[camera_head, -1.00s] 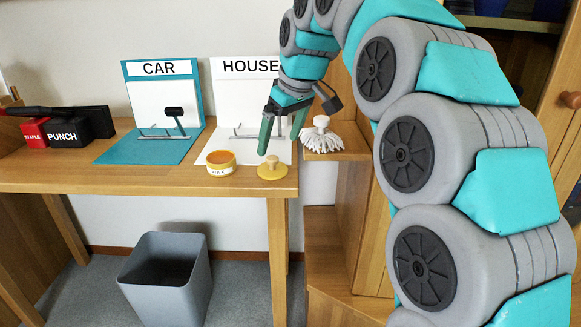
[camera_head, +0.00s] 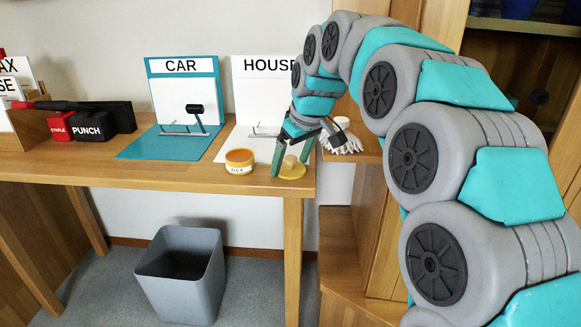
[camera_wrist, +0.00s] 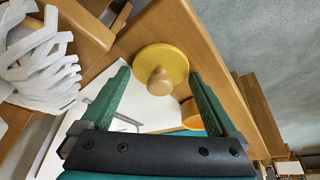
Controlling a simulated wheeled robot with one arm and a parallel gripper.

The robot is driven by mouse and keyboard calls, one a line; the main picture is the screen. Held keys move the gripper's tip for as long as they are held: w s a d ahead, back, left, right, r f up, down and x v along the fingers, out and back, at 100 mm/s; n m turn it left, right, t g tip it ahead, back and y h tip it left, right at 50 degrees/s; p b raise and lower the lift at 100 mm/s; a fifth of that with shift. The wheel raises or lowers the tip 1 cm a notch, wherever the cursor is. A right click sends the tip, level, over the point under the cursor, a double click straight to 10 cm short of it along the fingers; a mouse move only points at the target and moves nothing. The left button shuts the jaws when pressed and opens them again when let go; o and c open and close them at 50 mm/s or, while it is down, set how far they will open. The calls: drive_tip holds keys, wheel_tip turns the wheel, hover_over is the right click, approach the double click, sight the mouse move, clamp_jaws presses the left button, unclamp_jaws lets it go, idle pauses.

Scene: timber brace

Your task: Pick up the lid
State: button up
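The lid (camera_head: 292,170) is a flat yellow disc with a round wooden knob, lying on the table near its right front corner. In the wrist view the lid (camera_wrist: 161,66) lies just beyond the fingertips, with its knob between the lines of the two fingers. My gripper (camera_head: 291,173) is open, with its green fingers pointing down at the lid, one on each side of the knob in the head view. It also shows open and empty in the wrist view (camera_wrist: 160,80). The yellow wax tin (camera_head: 240,162) stands open to the left of the lid.
A white mop-like brush (camera_head: 343,141) sits on a small shelf right of the table. CAR (camera_head: 181,95) and HOUSE (camera_head: 262,95) boards stand behind. Red and black STAPLE and PUNCH boxes (camera_head: 90,126) are at left. A grey bin (camera_head: 182,275) stands on the floor.

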drive_tip(key=c, duration=0.9)
drive_tip(key=shift+r, duration=0.1)
